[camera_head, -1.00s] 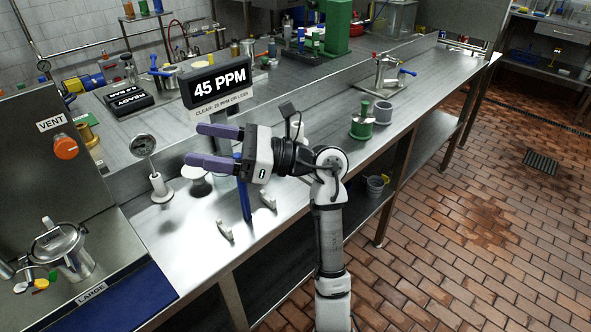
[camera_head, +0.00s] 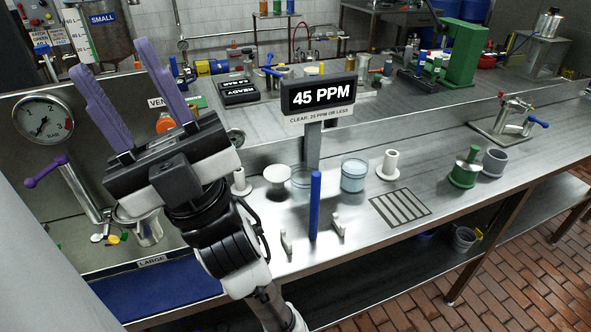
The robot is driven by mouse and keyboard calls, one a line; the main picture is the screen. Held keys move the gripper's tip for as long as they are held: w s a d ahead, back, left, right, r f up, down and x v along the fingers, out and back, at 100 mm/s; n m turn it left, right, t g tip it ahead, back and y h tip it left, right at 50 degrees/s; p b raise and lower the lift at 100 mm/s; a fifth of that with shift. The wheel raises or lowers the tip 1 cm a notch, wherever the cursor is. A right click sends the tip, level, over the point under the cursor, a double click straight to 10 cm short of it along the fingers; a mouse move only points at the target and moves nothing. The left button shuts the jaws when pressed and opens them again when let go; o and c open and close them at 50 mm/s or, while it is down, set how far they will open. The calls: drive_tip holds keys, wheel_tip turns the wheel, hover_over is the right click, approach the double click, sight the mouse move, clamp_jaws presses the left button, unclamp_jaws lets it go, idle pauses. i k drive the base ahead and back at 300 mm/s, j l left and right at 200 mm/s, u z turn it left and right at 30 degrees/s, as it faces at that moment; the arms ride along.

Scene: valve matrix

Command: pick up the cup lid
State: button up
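My gripper (camera_head: 113,62) is raised at the left of the head view. Its two purple fingers are spread apart, point up and hold nothing. A pale round disc (camera_head: 277,174), which looks like the cup lid, is on the steel counter right of and below the gripper, well apart from it. I cannot tell for certain that it is the lid. A clear bluish cup (camera_head: 353,176) stands on the counter to the right of the disc, behind a blue upright rod (camera_head: 315,205).
A "45 PPM" sign (camera_head: 318,93) stands on a post behind the disc. Two small pale brackets (camera_head: 338,227) flank the rod. A white spool (camera_head: 388,165), a floor-like grate (camera_head: 400,207) and a green-handled piece (camera_head: 465,167) lie further right. A gauge (camera_head: 44,119) is at the left.

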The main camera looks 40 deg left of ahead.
sight(277, 172)
drive_tip(key=i+l, duration=1.5)
drive_tip(key=l, duration=0.2)
drive_tip(key=i+l+u, duration=0.15)
drive_tip(key=u, duration=3.4)
drive_tip(key=i+l, duration=0.35)
drive_tip(key=i, duration=0.1)
